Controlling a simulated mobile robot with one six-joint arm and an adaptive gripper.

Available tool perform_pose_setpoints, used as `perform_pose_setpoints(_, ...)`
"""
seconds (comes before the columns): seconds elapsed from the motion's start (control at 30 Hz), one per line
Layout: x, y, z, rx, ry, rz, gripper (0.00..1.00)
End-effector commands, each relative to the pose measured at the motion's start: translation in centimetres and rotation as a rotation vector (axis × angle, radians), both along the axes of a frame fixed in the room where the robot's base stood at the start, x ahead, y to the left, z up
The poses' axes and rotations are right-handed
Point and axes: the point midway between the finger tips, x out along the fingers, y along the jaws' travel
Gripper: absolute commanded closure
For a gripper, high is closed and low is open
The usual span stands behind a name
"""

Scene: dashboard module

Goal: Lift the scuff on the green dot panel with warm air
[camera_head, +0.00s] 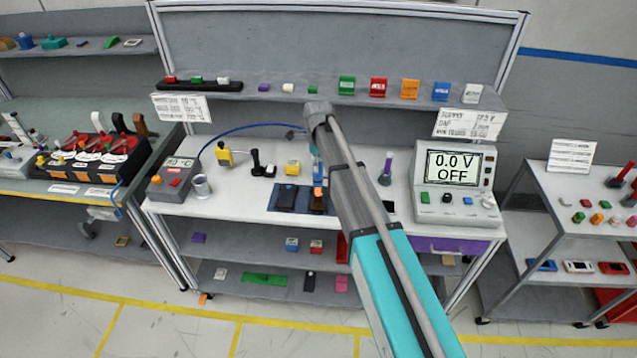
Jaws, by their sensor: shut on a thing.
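My gripper (316,158) points down over the middle of the bench, partly hidden by my own arm. It is shut on what looks like a hot-air handpiece (318,177), a slim blue and orange tool held upright above the mat. A blue hose (245,128) runs from the grey hot-air station (173,180) towards my wrist. The station's display shows a °C reading, its digits too small to be sure of. Below lie a dark panel (287,196) and a brownish-dark panel (317,204) on a blue mat (273,206). No green dot or scuff can be made out.
A power supply (453,184) reading 0.0 V OFF stands right. A shelf (330,98) spans the back.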

Motion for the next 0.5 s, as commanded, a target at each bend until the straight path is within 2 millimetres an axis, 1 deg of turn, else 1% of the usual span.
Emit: perform_pose_setpoints(0.5, 1.2, 0.0, 0.0, 0.0, 0.0, 0.001, 0.96)
